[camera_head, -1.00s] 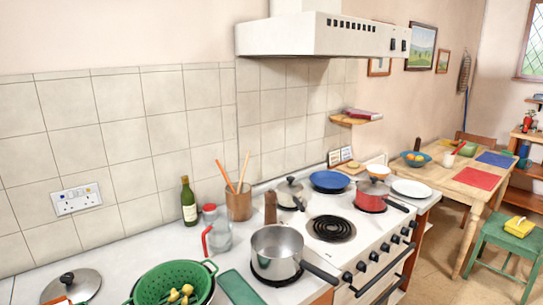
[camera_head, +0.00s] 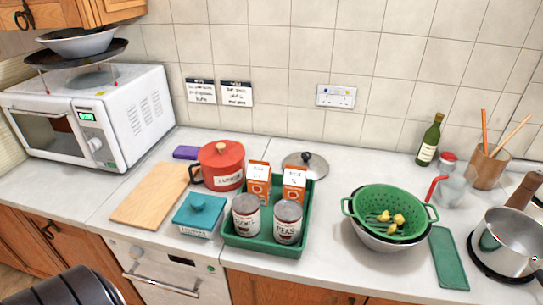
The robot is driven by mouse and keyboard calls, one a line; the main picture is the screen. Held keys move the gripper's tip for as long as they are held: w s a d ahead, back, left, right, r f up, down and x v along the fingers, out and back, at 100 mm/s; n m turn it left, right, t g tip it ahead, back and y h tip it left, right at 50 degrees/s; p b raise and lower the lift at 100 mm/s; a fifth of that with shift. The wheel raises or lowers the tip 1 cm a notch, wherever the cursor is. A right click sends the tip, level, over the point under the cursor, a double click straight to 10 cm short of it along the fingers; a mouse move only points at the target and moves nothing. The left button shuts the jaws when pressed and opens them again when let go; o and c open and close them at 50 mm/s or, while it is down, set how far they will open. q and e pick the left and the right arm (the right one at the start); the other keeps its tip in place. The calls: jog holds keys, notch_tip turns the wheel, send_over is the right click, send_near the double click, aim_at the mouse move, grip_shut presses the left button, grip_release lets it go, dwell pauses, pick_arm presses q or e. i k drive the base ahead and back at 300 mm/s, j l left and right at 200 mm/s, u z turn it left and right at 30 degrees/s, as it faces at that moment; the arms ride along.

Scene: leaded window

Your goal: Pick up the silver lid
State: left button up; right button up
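The silver lid (camera_head: 306,164) lies on the white counter behind the green tray, near the tiled wall. It is round and shiny with a dark knob on top. A carton in the tray stands in front of its left edge and hides a little of it. Neither gripper shows. A dark rounded part of my own body is at the bottom left.
The green tray (camera_head: 238,241) holds cans and cartons right in front of the lid. A red pot (camera_head: 222,168) stands to its left and a green colander (camera_head: 371,203) to its right. The counter between lid and bottle (camera_head: 430,141) is clear.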

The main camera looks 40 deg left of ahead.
aim_at(317, 167)
jog(key=u, duration=0.9)
jog(key=z, duration=1.45)
jog(key=u, duration=1.45)
